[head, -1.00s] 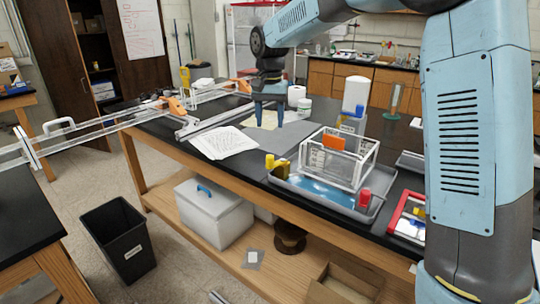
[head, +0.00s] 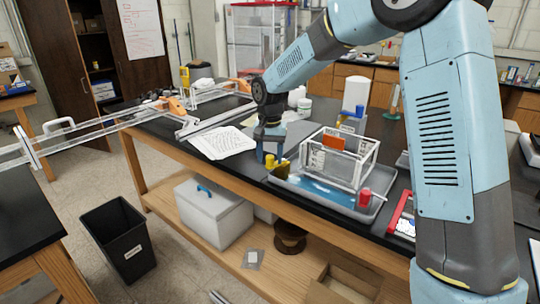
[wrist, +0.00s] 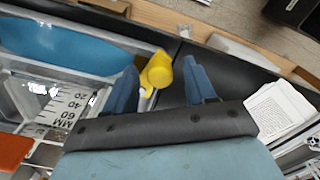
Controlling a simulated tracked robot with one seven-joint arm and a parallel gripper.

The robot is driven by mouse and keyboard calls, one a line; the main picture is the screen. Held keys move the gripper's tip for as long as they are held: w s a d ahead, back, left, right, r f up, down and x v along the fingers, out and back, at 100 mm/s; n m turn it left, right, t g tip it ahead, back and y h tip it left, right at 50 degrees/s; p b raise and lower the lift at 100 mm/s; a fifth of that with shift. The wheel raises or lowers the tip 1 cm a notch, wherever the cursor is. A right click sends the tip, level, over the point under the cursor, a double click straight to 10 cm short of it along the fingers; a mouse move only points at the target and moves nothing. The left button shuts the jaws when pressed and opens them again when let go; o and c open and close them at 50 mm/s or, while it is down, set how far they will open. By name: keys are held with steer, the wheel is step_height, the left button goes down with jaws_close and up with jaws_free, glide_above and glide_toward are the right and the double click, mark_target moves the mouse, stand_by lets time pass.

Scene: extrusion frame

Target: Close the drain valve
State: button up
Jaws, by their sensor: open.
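A yellow valve handle (head: 282,170) sits at the left end of the grey tray (head: 340,205), next to a smaller yellow knob (head: 270,160). In the wrist view a yellow knob-like part (wrist: 158,72) shows between the two blue fingers of my gripper (wrist: 162,78), with a gap on the right finger's side. In the head view my gripper (head: 268,150) points down just behind the yellow parts. It is open and holds nothing. A red knob (head: 365,196) stands at the tray's right end. I cannot tell which knob is the drain valve.
Papers (head: 222,142) lie to the left. A white bottle (head: 356,95) stands behind the tank.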

jaws_close()
stand_by(0.5)
steer(key=shift+w+a+m, duration=0.1)
steer(key=shift+m, duration=0.2)
steer(key=m, duration=0.1)
steer(key=w+m, duration=0.1)
steer(key=m, duration=0.1)
steer(key=shift+w+a, duration=0.2)
steer(key=shift+a, duration=0.2)
steer(key=shift+w+d+m, duration=0.1)
steer(key=shift+w+m, duration=0.7)
steer(key=shift+m, duration=1.05)
steer(key=shift+w+d+m, duration=0.1)
steer(key=shift+w+m, duration=0.65)
steer(key=shift+m, duration=1.15)
steer(key=shift+w+d+m, duration=0.1)
steer(key=shift+w+m, duration=0.7)
steer(key=shift+m, duration=1.05)
